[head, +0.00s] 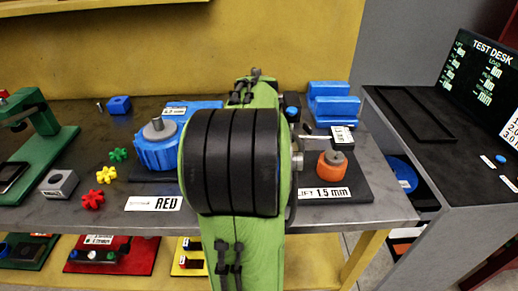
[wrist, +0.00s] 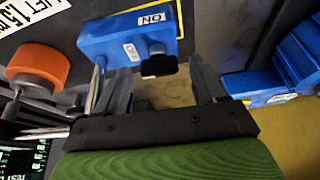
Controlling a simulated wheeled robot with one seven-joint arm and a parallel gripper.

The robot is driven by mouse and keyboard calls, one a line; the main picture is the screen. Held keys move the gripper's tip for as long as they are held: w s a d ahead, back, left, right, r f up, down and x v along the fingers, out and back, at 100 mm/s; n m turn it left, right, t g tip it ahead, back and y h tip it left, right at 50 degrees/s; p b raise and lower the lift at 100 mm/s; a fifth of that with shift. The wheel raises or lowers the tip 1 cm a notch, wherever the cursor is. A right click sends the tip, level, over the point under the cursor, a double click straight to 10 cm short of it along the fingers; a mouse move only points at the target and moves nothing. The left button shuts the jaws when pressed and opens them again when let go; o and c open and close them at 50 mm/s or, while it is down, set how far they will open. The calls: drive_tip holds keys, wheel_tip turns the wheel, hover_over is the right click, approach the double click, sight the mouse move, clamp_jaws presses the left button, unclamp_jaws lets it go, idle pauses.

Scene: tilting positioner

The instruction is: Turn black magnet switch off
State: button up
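In the wrist view a blue magnet block (wrist: 100,40) carries an ON label (wrist: 152,18) and an OFF label (wrist: 131,52). The black switch (wrist: 159,66) sticks out at its lower edge, near neither label clearly; I cannot tell its setting. My gripper (wrist: 162,74) is open, its two grey fingers apart with the black switch between their tips. I see no clear contact. In the head view my green and black arm covers the gripper and the switch; only a small blue part (head: 291,112) shows beside it.
An orange knob (head: 332,163) stands by the LIFT 1.5 mm label, right of my arm. A blue stepped block (head: 332,103) lies behind. A blue gear-like part (head: 157,148) and small coloured knobs (head: 105,174) are at left. The test desk (head: 440,150) is at right.

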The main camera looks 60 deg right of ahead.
drive_tip(key=p+v, duration=0.6)
drive_tip(key=v, duration=0.9)
drive_tip(key=shift+r, duration=0.4)
drive_tip(key=shift+a, duration=0.1)
